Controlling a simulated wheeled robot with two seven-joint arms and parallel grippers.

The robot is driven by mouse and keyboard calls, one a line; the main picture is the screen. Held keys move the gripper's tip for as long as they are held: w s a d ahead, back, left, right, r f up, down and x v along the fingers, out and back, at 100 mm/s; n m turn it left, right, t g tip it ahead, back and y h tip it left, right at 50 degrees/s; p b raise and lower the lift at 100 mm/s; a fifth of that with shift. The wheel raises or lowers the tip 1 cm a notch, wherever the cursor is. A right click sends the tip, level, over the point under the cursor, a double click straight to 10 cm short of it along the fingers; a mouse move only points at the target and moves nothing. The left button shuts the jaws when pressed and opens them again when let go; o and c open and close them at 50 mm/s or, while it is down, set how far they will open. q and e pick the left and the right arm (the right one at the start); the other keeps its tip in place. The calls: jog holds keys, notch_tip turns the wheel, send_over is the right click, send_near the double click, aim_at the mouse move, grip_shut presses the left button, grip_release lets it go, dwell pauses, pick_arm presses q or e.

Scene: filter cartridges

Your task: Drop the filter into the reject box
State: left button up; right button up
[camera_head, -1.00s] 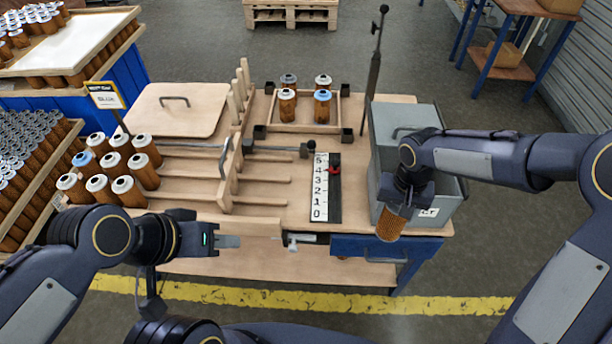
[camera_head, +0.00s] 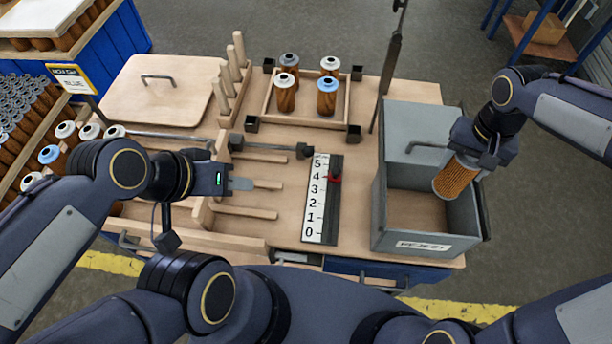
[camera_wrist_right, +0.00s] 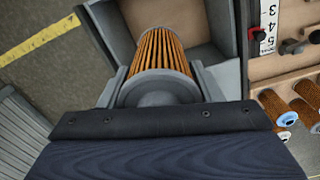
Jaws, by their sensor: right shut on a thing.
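An orange pleated filter (camera_head: 456,177) is held by my right gripper (camera_head: 468,157) over the right part of the reject box. In the right wrist view the filter (camera_wrist_right: 162,55) sits between the two fingers of my right gripper (camera_wrist_right: 160,85), its free end pointing into the box. The grey reject box (camera_head: 424,241) stands at the right of the bench with its lid (camera_head: 415,125) open at the back; its visible floor is bare. My left gripper (camera_head: 240,184) is over the wooden rails at the left; its fingers look close together, and whether they are shut is unclear.
A wooden tray (camera_head: 268,118) with several filters stands at the back. A number scale (camera_head: 318,200) with a red slider lies left of the box. A dark upright post (camera_head: 390,75) stands behind the box. More filters stand at the left.

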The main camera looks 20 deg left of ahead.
notch_tip(320, 180, down, 5)
jog(key=b, duration=0.3)
jog(key=shift+r, duration=0.1)
jog(key=o, duration=1.1)
notch_tip(320, 180, up, 8)
jog(key=shift+f, duration=0.2)
jog(key=shift+r, duration=0.15)
